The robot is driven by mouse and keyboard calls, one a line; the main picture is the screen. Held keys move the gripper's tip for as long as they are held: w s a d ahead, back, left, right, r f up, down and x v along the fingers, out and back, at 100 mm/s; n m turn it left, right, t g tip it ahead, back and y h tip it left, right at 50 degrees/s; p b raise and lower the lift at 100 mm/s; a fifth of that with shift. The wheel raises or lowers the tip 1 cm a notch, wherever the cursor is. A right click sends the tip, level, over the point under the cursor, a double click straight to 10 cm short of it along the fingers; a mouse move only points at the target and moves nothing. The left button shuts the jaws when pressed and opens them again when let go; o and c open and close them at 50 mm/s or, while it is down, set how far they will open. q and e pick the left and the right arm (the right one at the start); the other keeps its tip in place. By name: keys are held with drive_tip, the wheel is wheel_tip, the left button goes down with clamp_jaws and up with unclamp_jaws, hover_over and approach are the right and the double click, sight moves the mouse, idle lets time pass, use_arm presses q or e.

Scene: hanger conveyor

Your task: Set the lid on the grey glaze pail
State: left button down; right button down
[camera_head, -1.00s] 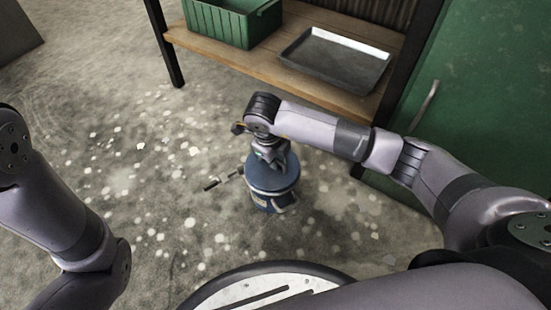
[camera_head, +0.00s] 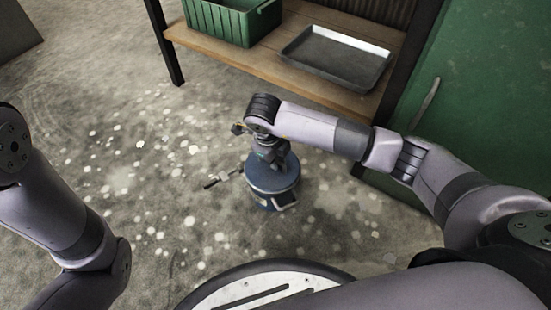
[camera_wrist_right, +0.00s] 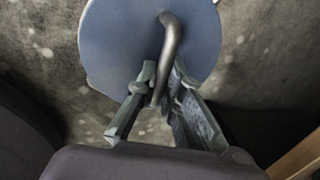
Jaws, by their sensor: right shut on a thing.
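The blue-grey round lid (camera_head: 272,182) covers the top of the pail (camera_head: 263,200) in the head view. The pail stands on the floor, its body mostly under the lid. I cannot tell whether the lid is fully seated or slightly above the rim. My right gripper (camera_head: 272,160) reaches down over the lid. In the right wrist view the gripper (camera_wrist_right: 163,80) is shut on the bent metal handle of the lid (camera_wrist_right: 125,45), whose disc hides the pail. My left gripper is out of the head view; only my left arm shows.
A thin rod with a dark grip (camera_head: 223,178) sticks out left of the pail. A wooden shelf (camera_head: 240,62) behind holds a green crate (camera_head: 222,25) and a grey metal tray (camera_head: 335,60). A green cabinet door (camera_head: 470,110) is at right. The speckled floor left is clear.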

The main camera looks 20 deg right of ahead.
sight(271, 173)
idle(0.6)
drive_tip(key=c, duration=1.9)
unclamp_jaws()
drive_tip(key=shift+c, duration=0.2)
drive_tip(key=shift+o, duration=0.2)
drive_tip(key=o, duration=0.5)
wheel_tip(271, 173, up, 12)
drive_tip(key=s+a, duration=0.1)
drive_tip(key=a, duration=0.1)
drive_tip(key=shift+s+f, duration=0.15)
drive_tip(key=shift+s, duration=0.05)
